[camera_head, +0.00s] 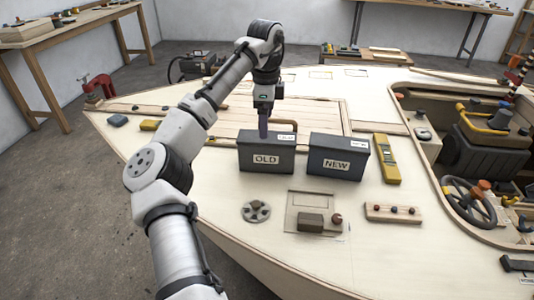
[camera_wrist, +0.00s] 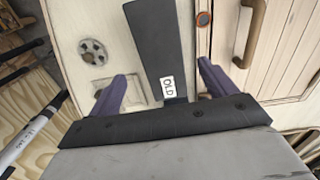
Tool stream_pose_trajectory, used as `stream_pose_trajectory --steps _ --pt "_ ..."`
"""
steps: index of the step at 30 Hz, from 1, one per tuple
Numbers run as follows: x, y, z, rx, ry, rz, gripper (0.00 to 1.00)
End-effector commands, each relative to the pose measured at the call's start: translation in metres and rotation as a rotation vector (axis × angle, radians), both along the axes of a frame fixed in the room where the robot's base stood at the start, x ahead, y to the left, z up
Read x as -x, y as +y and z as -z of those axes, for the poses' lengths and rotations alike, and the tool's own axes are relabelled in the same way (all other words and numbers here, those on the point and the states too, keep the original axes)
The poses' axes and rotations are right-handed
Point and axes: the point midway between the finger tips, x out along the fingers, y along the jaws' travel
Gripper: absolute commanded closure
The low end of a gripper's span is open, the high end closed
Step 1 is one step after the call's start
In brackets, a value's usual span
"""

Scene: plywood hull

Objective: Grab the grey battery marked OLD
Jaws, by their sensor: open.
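The grey battery marked OLD (camera_head: 266,157) stands upright on the plywood deck, left of a darker battery marked NEW (camera_head: 337,160). My gripper (camera_head: 263,134) points down over the top of the OLD battery. In the wrist view, my gripper (camera_wrist: 162,72) is open, with one purple finger on each side of the OLD battery (camera_wrist: 155,35). A white OLD label shows between the fingers. I cannot tell whether either finger touches the battery.
A yellow tool (camera_head: 386,158) lies right of the NEW battery. A round grey disc (camera_head: 256,212), a small block (camera_head: 311,222) and a wooden strip with knobs (camera_head: 392,213) lie in front. The cockpit opening with a steering wheel (camera_head: 468,203) is at the right.

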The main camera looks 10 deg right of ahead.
Motion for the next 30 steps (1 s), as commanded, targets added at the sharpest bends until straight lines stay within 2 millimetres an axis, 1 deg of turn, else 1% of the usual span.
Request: stream_pose_trajectory --steps 1,4,7,13,21,24,30 --pt "0.0 0.0 0.011 0.001 0.001 0.001 0.16" --pt "0.0 0.0 0.026 -0.001 -0.001 -0.001 0.16" --pt "0.0 0.0 0.037 0.0 -0.003 -0.002 0.16" --pt "0.0 -0.001 0.051 0.0 -0.003 -0.002 0.16" --pt "-0.001 -0.003 0.089 0.001 -0.003 -0.002 0.16" --pt "-0.001 -0.004 0.094 0.002 -0.003 -0.001 0.16" --pt "-0.001 -0.004 0.095 0.002 -0.003 -0.001 0.16"
